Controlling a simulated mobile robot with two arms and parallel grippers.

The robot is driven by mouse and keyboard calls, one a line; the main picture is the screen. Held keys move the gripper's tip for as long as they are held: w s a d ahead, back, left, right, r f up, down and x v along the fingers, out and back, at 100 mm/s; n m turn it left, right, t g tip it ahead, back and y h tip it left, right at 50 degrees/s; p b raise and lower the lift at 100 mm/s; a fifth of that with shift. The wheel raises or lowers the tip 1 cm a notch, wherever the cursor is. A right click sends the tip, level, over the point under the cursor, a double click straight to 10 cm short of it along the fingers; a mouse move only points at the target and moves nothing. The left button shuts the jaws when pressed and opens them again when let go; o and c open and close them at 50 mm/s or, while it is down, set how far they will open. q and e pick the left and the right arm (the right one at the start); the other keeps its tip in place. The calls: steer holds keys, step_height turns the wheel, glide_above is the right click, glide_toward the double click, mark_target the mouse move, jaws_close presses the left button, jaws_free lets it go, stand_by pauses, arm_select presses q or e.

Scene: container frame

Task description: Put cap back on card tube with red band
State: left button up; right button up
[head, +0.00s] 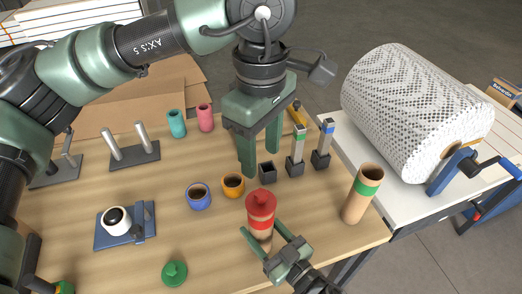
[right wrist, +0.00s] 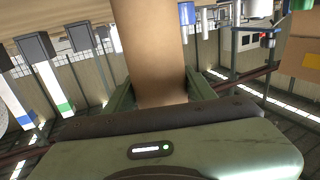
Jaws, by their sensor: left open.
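The card tube with the red band (head: 259,226) stands upright near the front of the table. The red cap (head: 261,199) sits on its top end, knob up; I cannot tell if it is fully seated. My right gripper (head: 265,241) has its fingers on both sides of the tube's lower part. In the right wrist view the brown tube (right wrist: 150,55) fills the space between the fingers, which look pressed against it. My left gripper (head: 261,160) is open and empty, pointing down behind and above the red cap.
A card tube with a green band (head: 361,199) stands open at right; a green cap (head: 174,273) lies at front left. A large white roll (head: 405,110) is at right.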

mark_target(268, 238)
steer(key=o, duration=0.3)
steer(key=shift+s+d, duration=0.1)
arm_select(q)
step_height(268, 238, down, 2)
steer(key=shift+f+b, duration=0.1)
steer(key=shift+b, duration=1)
arm_select(e)
steer(key=v, duration=0.7)
steer(key=shift+f, duration=0.15)
steer(key=shift+s+d, duration=0.2)
steer(key=shift+s, duration=0.05)
